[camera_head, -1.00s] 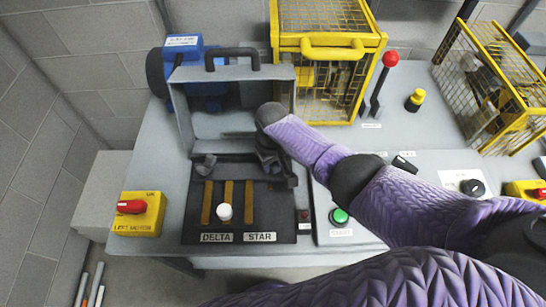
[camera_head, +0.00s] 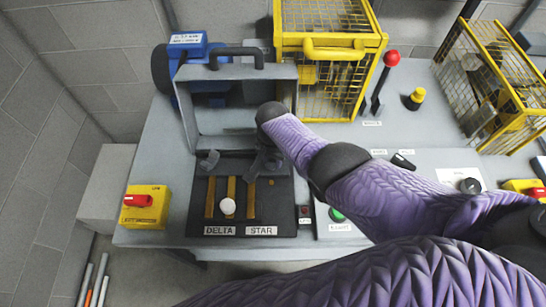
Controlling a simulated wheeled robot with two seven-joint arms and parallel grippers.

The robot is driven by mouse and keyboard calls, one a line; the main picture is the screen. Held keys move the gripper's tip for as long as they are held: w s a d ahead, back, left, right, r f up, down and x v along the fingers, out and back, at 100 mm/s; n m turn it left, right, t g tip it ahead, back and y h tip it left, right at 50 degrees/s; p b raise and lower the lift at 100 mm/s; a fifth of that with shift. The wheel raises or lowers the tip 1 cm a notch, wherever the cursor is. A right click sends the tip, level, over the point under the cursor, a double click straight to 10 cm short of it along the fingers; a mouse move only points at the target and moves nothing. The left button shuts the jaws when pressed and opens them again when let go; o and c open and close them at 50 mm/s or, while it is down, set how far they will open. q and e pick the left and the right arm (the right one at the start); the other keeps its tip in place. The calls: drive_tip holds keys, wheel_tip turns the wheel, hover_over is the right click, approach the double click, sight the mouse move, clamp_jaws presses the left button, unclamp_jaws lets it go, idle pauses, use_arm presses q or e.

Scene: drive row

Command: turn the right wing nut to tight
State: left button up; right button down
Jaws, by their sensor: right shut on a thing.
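The open grey terminal box (camera_head: 233,73) holds a black panel (camera_head: 283,203) at its front, with brass strips and the labels DELTA and STAR. A dark left wing nut (camera_head: 208,160) shows at the panel's upper left. My right gripper (camera_head: 266,166) points down at the panel's upper right and is shut on the right wing nut, which the dark jaws and wrist mostly hide. I cannot see the nut's angle. My left gripper is not in view.
A white knob (camera_head: 227,206) stands on the panel. A yellow box with a red switch (camera_head: 137,200) sits to the left. Behind are a blue motor (camera_head: 187,47), a yellow cage (camera_head: 330,45) and a red-knobbed lever (camera_head: 391,57).

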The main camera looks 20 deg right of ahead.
drive_tip(key=shift+w+r+m, duration=0.1)
drive_tip(key=shift+w+m, duration=0.05)
drive_tip(key=shift+m, duration=0.65)
drive_tip(key=shift+c, duration=2)
unclamp_jaws()
